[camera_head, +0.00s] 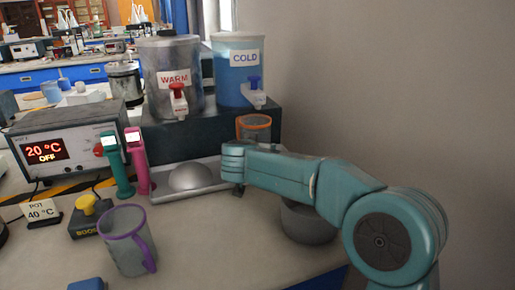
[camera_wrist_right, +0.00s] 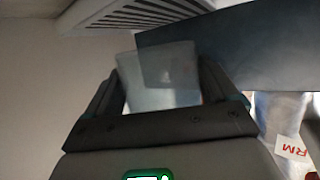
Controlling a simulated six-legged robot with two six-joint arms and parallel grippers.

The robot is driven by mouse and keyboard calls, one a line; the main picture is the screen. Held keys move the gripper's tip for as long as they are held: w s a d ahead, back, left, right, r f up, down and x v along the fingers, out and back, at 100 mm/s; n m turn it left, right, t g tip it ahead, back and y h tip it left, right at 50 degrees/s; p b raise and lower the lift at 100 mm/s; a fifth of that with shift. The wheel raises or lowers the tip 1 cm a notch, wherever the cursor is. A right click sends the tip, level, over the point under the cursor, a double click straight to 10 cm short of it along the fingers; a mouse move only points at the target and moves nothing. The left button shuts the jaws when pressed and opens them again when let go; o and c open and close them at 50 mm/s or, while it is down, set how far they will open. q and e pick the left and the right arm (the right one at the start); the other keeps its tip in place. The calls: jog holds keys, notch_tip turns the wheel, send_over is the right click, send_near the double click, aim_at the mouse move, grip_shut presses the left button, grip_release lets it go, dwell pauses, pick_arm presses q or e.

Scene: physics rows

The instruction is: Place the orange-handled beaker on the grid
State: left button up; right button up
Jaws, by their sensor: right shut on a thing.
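The orange-handled beaker (camera_head: 254,128) is a clear cup with an orange rim, partly hidden behind my right arm, in front of the dark dispenser stand. In the right wrist view the clear beaker (camera_wrist_right: 163,75) sits between the two dark fingers of my right gripper (camera_wrist_right: 162,85), which is shut on it. Its handle is not clearly visible. A pale slatted grid (camera_wrist_right: 140,14) shows at the top of the right wrist view, apart from the beaker in the picture. My left gripper is not in view.
WARM (camera_head: 174,78) and COLD (camera_head: 238,70) dispensers with taps stand on a dark stand (camera_head: 180,138). A tray with a dome (camera_head: 191,177), a purple-handled beaker (camera_head: 128,242), a yellow-knobbed box (camera_head: 90,215) and a grey pot (camera_head: 306,224) stand nearby.

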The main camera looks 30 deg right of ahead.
jog(key=w+d, duration=0.1)
jog(key=w+d+p, duration=0.1)
jog(key=w+d, duration=0.1)
jog(key=shift+w+d, duration=0.15)
jog(key=shift+w, duration=0.15)
notch_tip(320, 180, down, 4)
jog(key=shift+w+r+b, duration=0.1)
jog(key=shift+r+b, duration=0.05)
jog(key=shift+b, duration=0.4)
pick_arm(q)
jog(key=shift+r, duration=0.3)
pick_arm(e)
jog(key=shift+r, duration=0.1)
jog(key=shift+f, duration=0.2)
jog(key=o, duration=0.8)
jog(key=shift+r, duration=0.2)
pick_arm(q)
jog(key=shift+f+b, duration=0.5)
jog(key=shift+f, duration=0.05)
pick_arm(e)
jog(key=v, duration=1.2)
